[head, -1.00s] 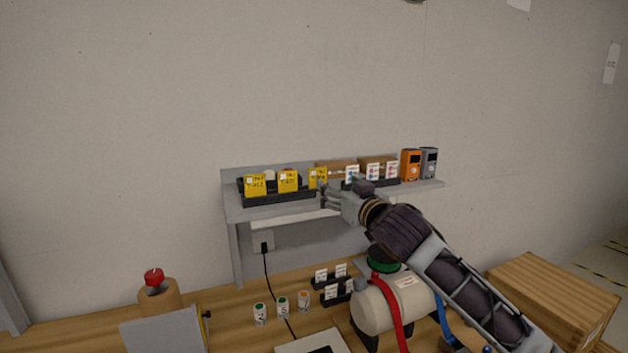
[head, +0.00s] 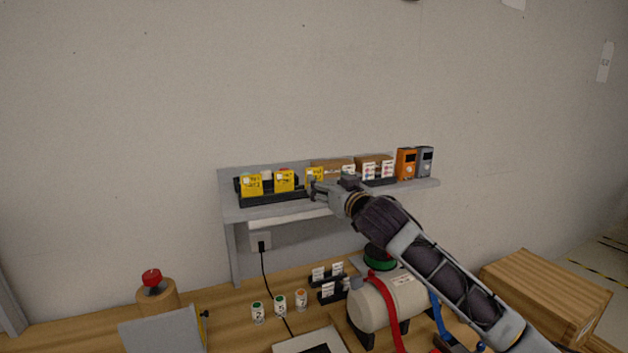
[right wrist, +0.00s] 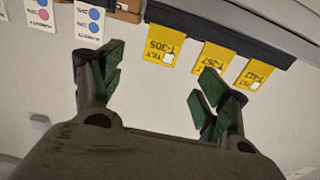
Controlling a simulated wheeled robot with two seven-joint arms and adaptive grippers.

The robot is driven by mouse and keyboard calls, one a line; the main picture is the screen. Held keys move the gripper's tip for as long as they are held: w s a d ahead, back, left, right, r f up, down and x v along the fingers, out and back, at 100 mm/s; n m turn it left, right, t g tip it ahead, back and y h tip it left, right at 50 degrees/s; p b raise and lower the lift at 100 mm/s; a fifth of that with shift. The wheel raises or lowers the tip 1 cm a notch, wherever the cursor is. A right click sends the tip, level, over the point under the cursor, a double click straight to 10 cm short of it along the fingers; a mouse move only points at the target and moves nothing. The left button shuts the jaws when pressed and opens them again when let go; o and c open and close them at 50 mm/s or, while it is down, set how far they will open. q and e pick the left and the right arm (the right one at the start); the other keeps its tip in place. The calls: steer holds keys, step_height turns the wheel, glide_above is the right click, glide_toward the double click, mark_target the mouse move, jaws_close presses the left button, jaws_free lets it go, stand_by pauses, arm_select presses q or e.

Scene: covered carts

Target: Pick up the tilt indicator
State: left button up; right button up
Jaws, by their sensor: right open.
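Several yellow tags hang on a dark rack on the grey shelf. In the right wrist view the tilt indicator marked T-305 (right wrist: 172,36) hangs at the end nearest the white tags; it is the rightmost yellow tag (head: 314,176) in the head view. The yellow tags T-257 (right wrist: 213,58) and T-412 (right wrist: 254,73) hang beside it. My right gripper (head: 316,189) is at the shelf front by the rightmost yellow tag. In the right wrist view its green-padded fingers (right wrist: 160,82) are spread and empty, with T-305 just beyond the gap. My left gripper is out of view.
White tags (head: 368,171) with coloured dots, brown boxes (head: 331,167), an orange device (head: 406,164) and a grey device (head: 425,162) stand right along the shelf (head: 280,209). On the bench below are a cream tank (head: 372,305) and small canisters (head: 280,306).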

mark_target(314, 175)
steer(key=shift+p+x, duration=0.5)
steer(key=shift+x, duration=1.85)
steer(key=shift+p+x, duration=0.75)
steer(key=shift+x, duration=0.65)
steer(key=shift+p+x, duration=0.3)
steer(key=shift+x, duration=0.85)
steer(key=shift+a+f, duration=0.1)
steer(key=c, duration=0.9)
